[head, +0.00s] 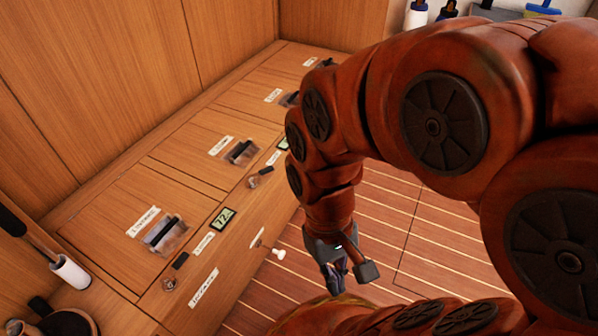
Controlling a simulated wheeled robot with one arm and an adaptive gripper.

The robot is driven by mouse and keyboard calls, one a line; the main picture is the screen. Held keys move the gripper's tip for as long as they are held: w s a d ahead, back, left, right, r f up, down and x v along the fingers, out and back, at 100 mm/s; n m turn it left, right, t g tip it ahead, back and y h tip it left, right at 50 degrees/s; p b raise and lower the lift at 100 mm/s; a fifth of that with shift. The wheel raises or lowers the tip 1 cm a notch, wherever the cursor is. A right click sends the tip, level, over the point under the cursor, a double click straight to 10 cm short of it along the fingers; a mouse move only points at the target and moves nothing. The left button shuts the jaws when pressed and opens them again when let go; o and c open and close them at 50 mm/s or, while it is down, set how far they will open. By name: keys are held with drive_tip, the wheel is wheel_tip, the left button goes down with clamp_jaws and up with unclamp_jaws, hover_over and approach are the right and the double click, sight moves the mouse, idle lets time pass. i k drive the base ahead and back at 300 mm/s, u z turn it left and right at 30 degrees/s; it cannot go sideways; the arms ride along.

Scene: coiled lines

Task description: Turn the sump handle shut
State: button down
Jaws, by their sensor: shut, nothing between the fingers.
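The wooden bench has several labelled panels along its top. A dark handle in a recess (163,232) sits on the nearest panel, another handle (240,152) on the middle one, and a further handle (291,98) beyond, partly behind my arm. Small white labels (143,221) stand beside them, but I cannot read for sure which says sump. I cannot tell how far any handle is turned. My gripper (330,284) is shut and empty, pointing down over the slatted floor, to the right of the bench front and apart from the handles. My arm covers part of the far bench.
A small green display (223,218) and a small round fitting (168,285) sit along the bench's front edge. A white knob (279,254) sticks out from the front face. A white cylinder with a dark rod (70,271) stands at left. The slatted floor (385,215) looks clear.

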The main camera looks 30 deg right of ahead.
sight(263, 172)
drive_tip(key=z, duration=1.4)
drive_tip(key=k, duration=1.05)
drive_tip(key=u, duration=2.05)
